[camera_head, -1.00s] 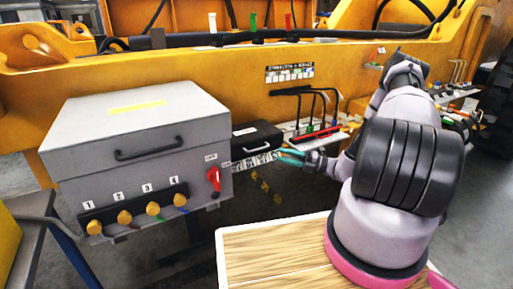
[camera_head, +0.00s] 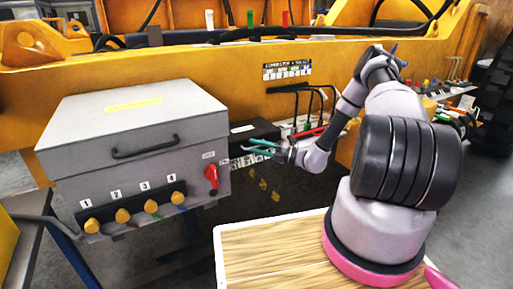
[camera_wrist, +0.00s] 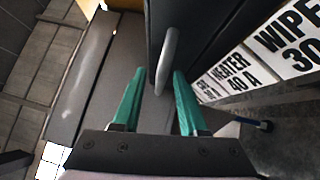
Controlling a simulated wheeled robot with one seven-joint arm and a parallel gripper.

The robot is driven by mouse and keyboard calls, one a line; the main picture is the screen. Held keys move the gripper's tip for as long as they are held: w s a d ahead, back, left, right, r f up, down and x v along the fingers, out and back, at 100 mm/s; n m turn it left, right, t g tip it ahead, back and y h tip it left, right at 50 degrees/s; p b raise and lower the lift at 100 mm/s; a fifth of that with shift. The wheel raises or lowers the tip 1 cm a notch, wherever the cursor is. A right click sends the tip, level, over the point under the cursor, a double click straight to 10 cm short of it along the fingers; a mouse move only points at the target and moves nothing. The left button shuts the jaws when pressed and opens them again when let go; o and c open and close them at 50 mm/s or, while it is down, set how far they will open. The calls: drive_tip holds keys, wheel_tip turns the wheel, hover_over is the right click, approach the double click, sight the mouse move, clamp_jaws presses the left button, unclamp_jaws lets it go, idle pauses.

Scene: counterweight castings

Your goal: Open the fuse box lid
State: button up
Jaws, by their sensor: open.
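The fuse box (camera_head: 252,131) is a small black box right of the large grey box, and its lid looks shut. Fuse labels such as HEATER 40 A (camera_wrist: 231,79) show along its front in the wrist view. My gripper (camera_head: 255,147) has teal fingers and is at the front of the fuse box, partly covering it. In the wrist view my gripper (camera_wrist: 158,74) is open, with a grey bar handle (camera_wrist: 169,60) on the dark box just ahead, between the fingertip lines. Whether the fingers touch the handle I cannot tell.
A large grey box (camera_head: 130,120) with its own black handle, yellow knobs and a red switch (camera_head: 211,175) stands close left. Black bent rods (camera_head: 310,95) rise at the right. A yellow machine frame (camera_head: 130,62) runs behind. A wooden-topped surface (camera_head: 270,250) lies in front.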

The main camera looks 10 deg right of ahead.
clamp_jaws()
idle(1.3)
